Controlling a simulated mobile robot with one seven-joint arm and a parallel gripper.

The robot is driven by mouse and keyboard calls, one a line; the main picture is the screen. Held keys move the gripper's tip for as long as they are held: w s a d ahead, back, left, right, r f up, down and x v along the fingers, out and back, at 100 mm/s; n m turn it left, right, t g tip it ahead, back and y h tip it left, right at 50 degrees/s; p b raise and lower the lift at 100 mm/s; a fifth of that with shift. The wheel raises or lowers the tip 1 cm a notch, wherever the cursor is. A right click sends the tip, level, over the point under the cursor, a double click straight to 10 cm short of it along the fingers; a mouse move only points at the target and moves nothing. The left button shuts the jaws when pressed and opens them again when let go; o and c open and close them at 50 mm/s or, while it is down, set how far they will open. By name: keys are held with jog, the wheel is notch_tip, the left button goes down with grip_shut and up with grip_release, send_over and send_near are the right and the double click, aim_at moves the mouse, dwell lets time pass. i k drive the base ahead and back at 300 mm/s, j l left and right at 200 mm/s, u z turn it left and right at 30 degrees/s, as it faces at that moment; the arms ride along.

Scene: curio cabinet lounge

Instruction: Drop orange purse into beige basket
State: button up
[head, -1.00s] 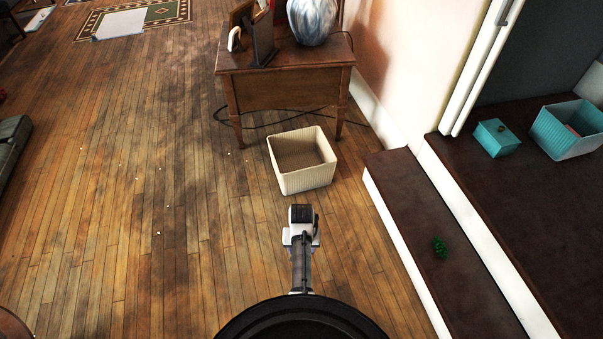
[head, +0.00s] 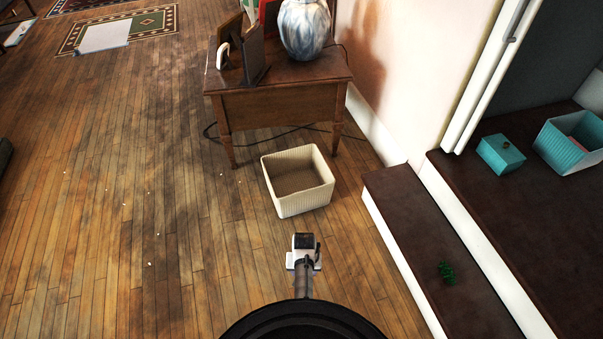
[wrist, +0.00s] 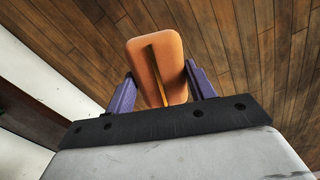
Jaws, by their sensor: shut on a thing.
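The orange purse (wrist: 172,62) shows in the wrist view, held upright between the two purple fingers of my gripper (wrist: 160,88). My gripper is shut on it. In the head view my gripper (head: 303,246) is just in front of the beige basket, nearer to me, and the purse cannot be made out there. The beige basket (head: 306,200) stands on the wooden floor, open at the top; the part of its inside that shows looks empty. The basket does not show in the wrist view.
A wooden side table (head: 282,108) with a blue-white vase (head: 304,30) stands behind the basket. A dark step (head: 425,235) with a small green object (head: 446,272) is at the right. A teal box (head: 500,154) and teal basket (head: 562,148) are beyond.

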aim_at(300, 190)
jog(key=i+j+z, duration=0.3)
jog(key=i+j, duration=0.4)
jog(key=i, duration=0.25)
jog(key=i+j+z, duration=0.3)
jog(key=i+j, duration=0.55)
